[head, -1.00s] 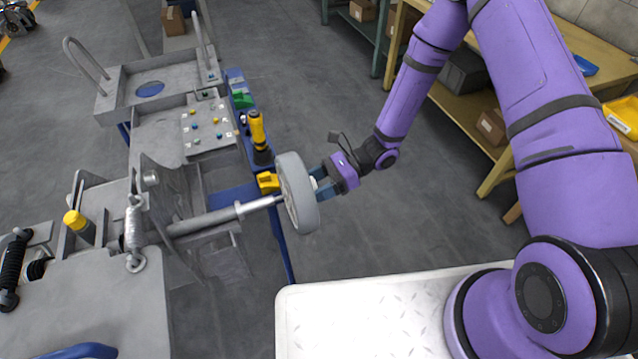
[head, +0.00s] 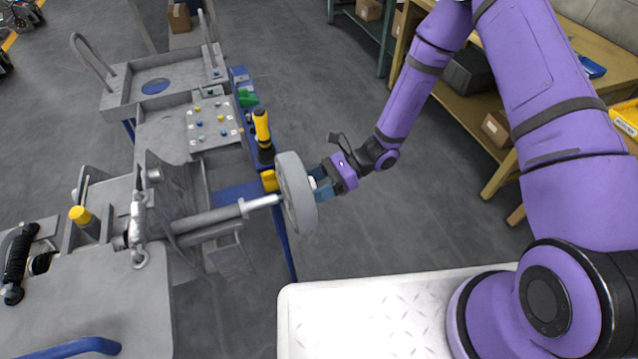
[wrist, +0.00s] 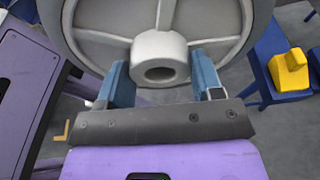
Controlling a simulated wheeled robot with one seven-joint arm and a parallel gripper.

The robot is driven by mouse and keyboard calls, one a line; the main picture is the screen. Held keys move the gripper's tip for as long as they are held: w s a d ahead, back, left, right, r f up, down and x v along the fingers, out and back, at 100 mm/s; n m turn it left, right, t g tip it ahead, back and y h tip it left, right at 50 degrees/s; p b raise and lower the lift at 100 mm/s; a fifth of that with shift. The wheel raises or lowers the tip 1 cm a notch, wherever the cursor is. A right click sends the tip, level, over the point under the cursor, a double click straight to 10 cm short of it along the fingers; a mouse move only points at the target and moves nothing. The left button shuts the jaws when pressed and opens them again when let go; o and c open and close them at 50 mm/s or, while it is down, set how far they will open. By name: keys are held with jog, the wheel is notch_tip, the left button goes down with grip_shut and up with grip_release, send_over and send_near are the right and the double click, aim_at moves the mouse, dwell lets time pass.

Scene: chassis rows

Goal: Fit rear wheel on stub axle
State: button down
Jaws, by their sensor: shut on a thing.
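The rear wheel (head: 296,193) is grey with a light rim and stands upright at the end of the stub axle (head: 262,203). My gripper (head: 318,184) is shut on the wheel's hub from the right side. In the wrist view the blue fingers (wrist: 163,84) sit on both sides of the round hub (wrist: 160,60), whose bore faces the camera, with the spoked wheel (wrist: 105,18) behind it. The axle's bright tip meets the wheel's far face in the head view; I cannot tell whether it is inside the bore. No axle shows in the hub's bore.
The grey chassis (head: 70,290) fills the left. A yellow-handled tool (head: 262,130) and a yellow block (head: 270,181) stand on the blue rail just behind the wheel. My white base plate is in front. Open floor lies right of the wheel, before a wooden workbench (head: 500,150).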

aim_at(279, 197)
jog(key=shift+s+a, duration=0.45)
jog(key=shift+a, duration=1.1)
jog(key=shift+s+a, duration=0.45)
jog(key=shift+a, duration=1.15)
jog(key=shift+s+a, duration=0.45)
jog(key=shift+a, duration=1.1)
jog(key=shift+c, duration=0.9)
grip_release()
jog(key=shift+d, duration=0.1)
jog(key=v, duration=1)
jog(key=shift+d+r, duration=0.15)
jog(key=shift+d, duration=0.2)
jog(key=shift+w, duration=0.1)
jog(key=shift+r, duration=0.1)
